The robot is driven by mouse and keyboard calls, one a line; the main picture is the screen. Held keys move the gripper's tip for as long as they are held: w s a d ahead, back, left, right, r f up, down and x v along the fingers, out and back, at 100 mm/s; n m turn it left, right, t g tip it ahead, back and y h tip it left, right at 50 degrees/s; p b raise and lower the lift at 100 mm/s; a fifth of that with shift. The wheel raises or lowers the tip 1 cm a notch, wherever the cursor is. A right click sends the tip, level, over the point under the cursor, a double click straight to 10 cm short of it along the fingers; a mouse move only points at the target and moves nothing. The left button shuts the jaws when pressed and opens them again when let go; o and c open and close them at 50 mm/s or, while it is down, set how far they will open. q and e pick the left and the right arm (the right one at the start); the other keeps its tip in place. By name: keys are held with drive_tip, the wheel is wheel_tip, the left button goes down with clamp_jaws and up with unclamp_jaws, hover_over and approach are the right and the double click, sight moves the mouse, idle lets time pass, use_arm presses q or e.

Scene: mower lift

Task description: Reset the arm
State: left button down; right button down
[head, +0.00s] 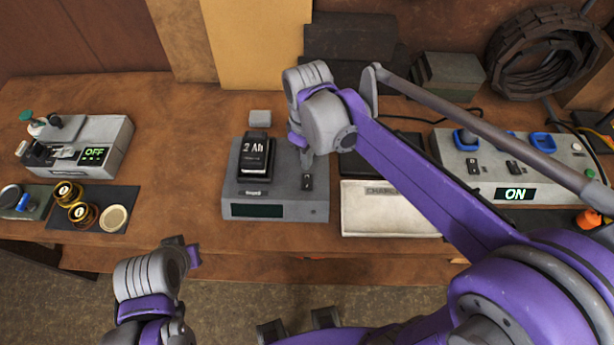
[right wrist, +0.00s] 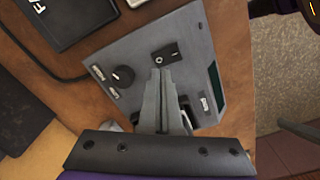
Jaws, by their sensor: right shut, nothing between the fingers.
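My right arm reaches in from the right of the head view across the bench. My right gripper (head: 306,168) points down over the right side of a grey box (head: 275,211), beside a black battery marked "2 Ah" (head: 255,158). Its closed, empty fingers show in the right wrist view (right wrist: 160,75), with their tips close to a black rocker switch (right wrist: 167,54) on the box. I cannot tell whether they touch it. My left gripper (head: 182,250) is at the lower left, in front of the bench edge; its fingers are not clear enough to judge.
At the left stands a grey device showing "OFF" (head: 94,155), with gold rolls (head: 72,200) on a dark mat. A pale "CHARG..." item (head: 390,220) lies right of the grey box. A panel showing "ON" (head: 515,193) is at the right. The bench's front-left wood is clear.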

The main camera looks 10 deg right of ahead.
drive_tip(key=shift+r+p, duration=0.35)
drive_tip(key=shift+r, duration=0.55)
drive_tip(key=s+d+f+m+t, duration=0.1)
drive_tip(key=s+d+m+t, duration=0.1)
drive_tip(key=s+m, duration=0.1)
drive_tip(key=s+d+f+m+t, duration=0.2)
drive_tip(key=s+m, duration=0.1)
drive_tip(key=s, duration=0.2)
drive_tip(key=s+d+f+m+t, duration=0.1)
drive_tip(key=s+d+m, duration=0.1)
drive_tip(key=s, duration=0.2)
drive_tip(key=shift+s+d+f+m+t, duration=0.3)
drive_tip(key=shift+s+f+m+t, duration=0.05)
drive_tip(key=shift+m+t, duration=0.05)
